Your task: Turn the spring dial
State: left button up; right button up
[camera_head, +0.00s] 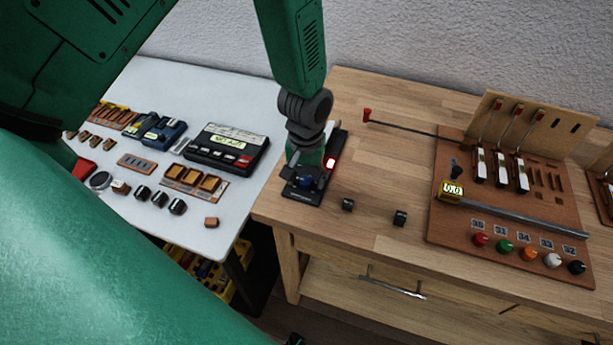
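A dark panel (333,146) lies at the left end of the wooden workbench, with a lit red light (330,163) on it. My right gripper is not in view.
Two small black blocks (348,204) (400,218) lie right of the panel. A white table (235,95) with several small devices is at left.

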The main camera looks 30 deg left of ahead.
aim_at(306, 179)
pick_arm(q)
jog(key=shift+r, duration=0.2)
notch_tip(306, 179, up, 12)
jog(key=shift+f, duration=0.25)
dwell(0.4)
jog(key=shift+w, duration=0.1)
dwell(0.4)
